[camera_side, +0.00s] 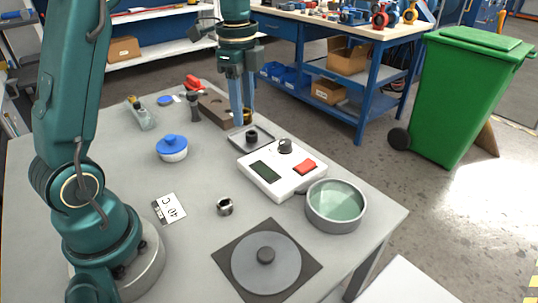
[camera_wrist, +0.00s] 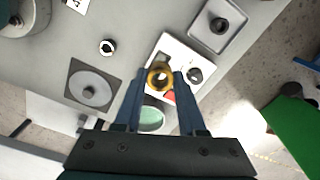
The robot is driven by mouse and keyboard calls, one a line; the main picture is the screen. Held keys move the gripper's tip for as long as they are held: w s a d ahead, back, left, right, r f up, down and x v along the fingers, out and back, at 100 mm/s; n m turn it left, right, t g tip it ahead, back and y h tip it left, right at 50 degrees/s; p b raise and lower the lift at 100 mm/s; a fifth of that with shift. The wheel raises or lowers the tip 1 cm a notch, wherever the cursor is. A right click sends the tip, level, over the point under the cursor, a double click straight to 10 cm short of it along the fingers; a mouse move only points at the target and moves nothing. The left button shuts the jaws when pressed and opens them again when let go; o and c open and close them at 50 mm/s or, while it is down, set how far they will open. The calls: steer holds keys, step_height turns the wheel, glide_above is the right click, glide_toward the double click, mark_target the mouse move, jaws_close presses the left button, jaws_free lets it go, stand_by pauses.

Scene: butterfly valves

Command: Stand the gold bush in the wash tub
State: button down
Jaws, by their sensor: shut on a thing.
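The gold bush (camera_wrist: 160,76) is pinched between the fingertips of my gripper (camera_wrist: 159,80), with its round opening facing the wrist camera. In the side view my gripper (camera_side: 242,118) points down near the back of the bench, and the gold bush (camera_side: 247,117) shows partly behind the fingers. The wash tub (camera_side: 335,226) is a round grey dish with pale green liquid at the bench's right edge, apart from the bush. In the wrist view the tub (camera_wrist: 152,119) shows between my fingers, partly hidden.
A white box (camera_side: 270,184) with a knob and red button stands between my gripper and the tub. A small tray (camera_side: 236,141) holds a dark part. A steel ring (camera_side: 225,206), a disc on a dark plate (camera_side: 228,255) and a blue-lidded pot (camera_side: 172,152) stand nearby.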

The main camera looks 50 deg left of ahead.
steer(key=w+d+f+m, duration=0.2)
steer(key=w+d+m, duration=0.3)
steer(key=d, duration=0.2)
glide_above(334, 210)
step_height(334, 210, down, 8)
steer(key=shift+a+r, duration=0.15)
steer(key=shift+r, duration=0.05)
steer(key=shift+f, duration=2.1)
steer(key=shift+c, duration=2.4)
jaws_free()
steer(key=shift+f, duration=0.1)
